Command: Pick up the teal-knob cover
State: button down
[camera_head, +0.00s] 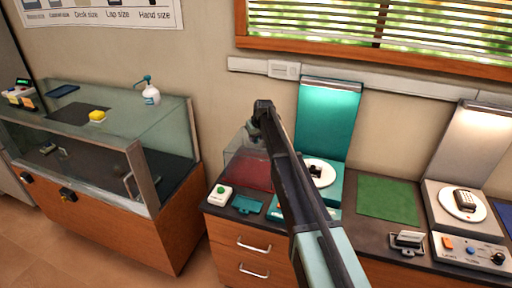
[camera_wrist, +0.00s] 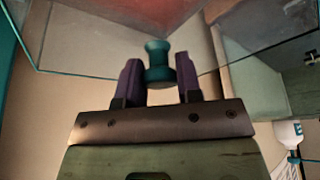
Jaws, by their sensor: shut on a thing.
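The teal knob (camera_wrist: 158,66) stands between the two purple fingers of my gripper (camera_wrist: 160,78) in the wrist view, and the fingers are shut on it. The clear cover (camera_wrist: 85,70) spreads around the knob as glassy panels with a teal edge. In the head view the transparent cover (camera_head: 240,150) shows at the counter's left end, around a red area (camera_head: 250,172). My gripper (camera_head: 257,130) is at its top, and my arm hides its right side. I cannot tell whether the cover's bottom edge touches the counter.
Right of the cover, a teal stand (camera_head: 328,115) holds a white round plate (camera_head: 320,172), partly behind my arm. A green mat (camera_head: 386,198) lies farther right. A white box with a green button (camera_head: 220,193) and a teal piece (camera_head: 247,204) lie in front. A glass display case (camera_head: 95,155) stands left.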

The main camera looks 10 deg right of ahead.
jog(key=shift+r, duration=0.15)
notch_tip(320, 180, up, 20)
jog(key=p, duration=2)
jog(key=shift+f, duration=0.25)
